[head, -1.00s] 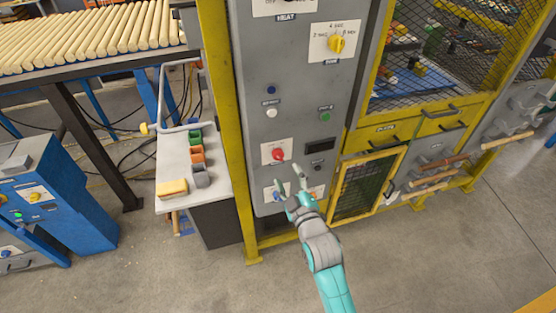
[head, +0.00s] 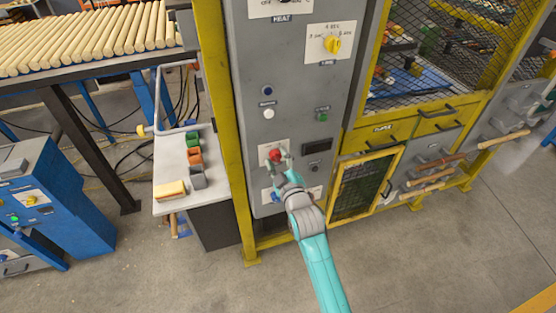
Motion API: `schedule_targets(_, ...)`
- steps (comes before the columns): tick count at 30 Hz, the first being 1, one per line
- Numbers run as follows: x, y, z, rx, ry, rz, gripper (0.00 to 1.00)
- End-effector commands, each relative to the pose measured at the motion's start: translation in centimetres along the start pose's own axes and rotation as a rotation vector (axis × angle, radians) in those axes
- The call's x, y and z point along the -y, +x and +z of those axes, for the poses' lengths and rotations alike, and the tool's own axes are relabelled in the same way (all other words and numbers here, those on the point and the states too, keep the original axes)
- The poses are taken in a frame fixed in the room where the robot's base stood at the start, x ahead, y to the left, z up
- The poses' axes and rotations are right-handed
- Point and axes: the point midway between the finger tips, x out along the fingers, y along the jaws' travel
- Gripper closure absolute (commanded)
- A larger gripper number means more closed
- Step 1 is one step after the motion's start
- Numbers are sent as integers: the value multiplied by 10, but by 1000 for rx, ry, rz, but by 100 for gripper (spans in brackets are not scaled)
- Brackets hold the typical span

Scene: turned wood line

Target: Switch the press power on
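The press's grey control panel (head: 290,70) stands upright in a yellow frame. Low on it is a red rotary switch (head: 275,154) on a white plate, which I take to be the power switch. My gripper (head: 277,160) is at this red knob, with its fingers around or just in front of it. The fingers are small and partly cover the plate. I cannot tell whether they touch the knob or how far apart they are. The knob's exact angle is too small to read.
A yellow selector (head: 332,44), a white button (head: 268,113) and a green button (head: 322,116) sit higher on the panel. A dark display (head: 317,146) is right of the red switch. A small table (head: 205,197) with coloured bins stands left. A mesh door (head: 360,187) is right.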

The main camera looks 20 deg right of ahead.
Motion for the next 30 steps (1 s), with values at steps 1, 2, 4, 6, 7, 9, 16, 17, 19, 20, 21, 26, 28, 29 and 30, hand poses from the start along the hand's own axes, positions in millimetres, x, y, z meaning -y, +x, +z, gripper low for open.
schedule_targets(1,0,0,0,0,0,0,69)
schedule_targets(2,0,0,0,0,0,0,76)
schedule_targets(4,0,0,0,0,0,0,94)
schedule_targets(6,0,0,0,0,0,0,98)
schedule_targets(7,0,0,0,0,0,0,98)
schedule_targets(9,0,0,0,0,2,0,98)
schedule_targets(16,0,0,0,0,50,0,98)
schedule_targets(17,0,0,0,0,62,0,98)
schedule_targets(19,0,0,0,0,99,0,98)
schedule_targets(20,1,0,0,0,119,0,98)
schedule_targets(21,1,0,0,0,146,0,98)
schedule_targets(26,1,0,0,0,279,0,98)
schedule_targets(28,1,0,0,0,344,0,98)
schedule_targets(29,2,0,0,0,373,0,98)
schedule_targets(30,2,0,0,0,411,0,98)
